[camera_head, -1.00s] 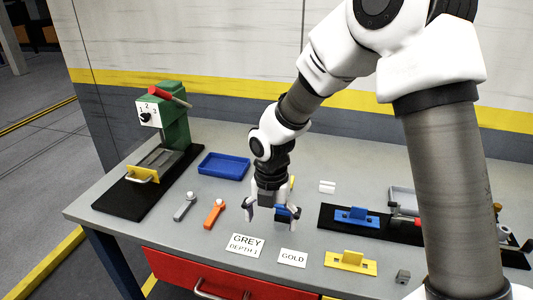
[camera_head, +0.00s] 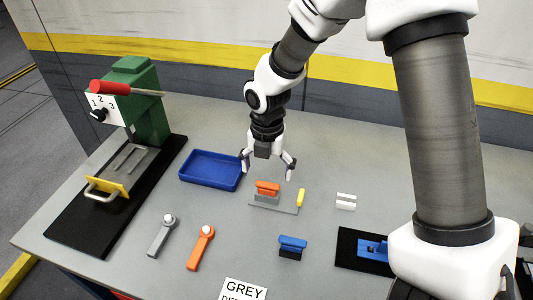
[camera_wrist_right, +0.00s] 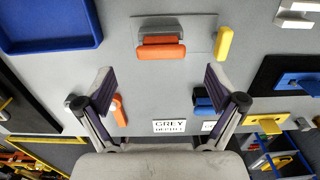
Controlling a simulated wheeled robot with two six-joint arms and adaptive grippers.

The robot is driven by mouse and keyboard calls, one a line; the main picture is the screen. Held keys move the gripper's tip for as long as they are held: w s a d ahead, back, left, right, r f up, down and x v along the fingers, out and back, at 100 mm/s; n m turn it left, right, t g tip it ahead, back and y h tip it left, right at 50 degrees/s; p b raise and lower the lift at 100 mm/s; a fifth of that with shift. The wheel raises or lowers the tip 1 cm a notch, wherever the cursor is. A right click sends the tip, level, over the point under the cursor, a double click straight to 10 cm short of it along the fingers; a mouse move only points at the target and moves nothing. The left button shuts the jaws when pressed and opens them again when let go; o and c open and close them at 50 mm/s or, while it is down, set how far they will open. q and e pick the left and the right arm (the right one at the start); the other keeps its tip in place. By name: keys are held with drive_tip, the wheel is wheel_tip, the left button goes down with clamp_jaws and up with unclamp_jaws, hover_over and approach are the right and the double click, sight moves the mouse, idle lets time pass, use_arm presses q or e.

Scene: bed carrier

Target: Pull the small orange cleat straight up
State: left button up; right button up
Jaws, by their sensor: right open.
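The small orange cleat (camera_head: 268,188) sits on a grey block on a thin grey plate (camera_head: 288,208) with an upright yellow piece (camera_head: 301,197) at its right end. My right gripper (camera_head: 267,174) is open and empty, its fingers pointing down just behind and above the cleat, one to each side. In the right wrist view the orange cleat (camera_wrist_right: 161,53) lies beyond the open fingertips (camera_wrist_right: 160,83), roughly centred between them and apart from both. My left gripper is not in view.
A blue tray (camera_head: 211,171) stands left of the plate. A blue cleat on a dark block (camera_head: 292,246) is in front. A grey lever (camera_head: 162,236) and an orange lever (camera_head: 201,248) lie front left. A green press (camera_head: 140,100) stands at far left.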

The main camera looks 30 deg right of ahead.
sight(268, 184)
drive_tip(key=f, duration=0.6)
drive_tip(key=shift+w+d, duration=0.15)
drive_tip(key=shift+d, duration=0.05)
drive_tip(key=shift+s+a+r, duration=0.2)
drive_tip(key=shift+s+r, duration=0.05)
drive_tip(key=shift+f, duration=0.1)
drive_tip(key=c, duration=1.5)
drive_tip(key=o, duration=0.7)
drive_tip(key=c, duration=0.7)
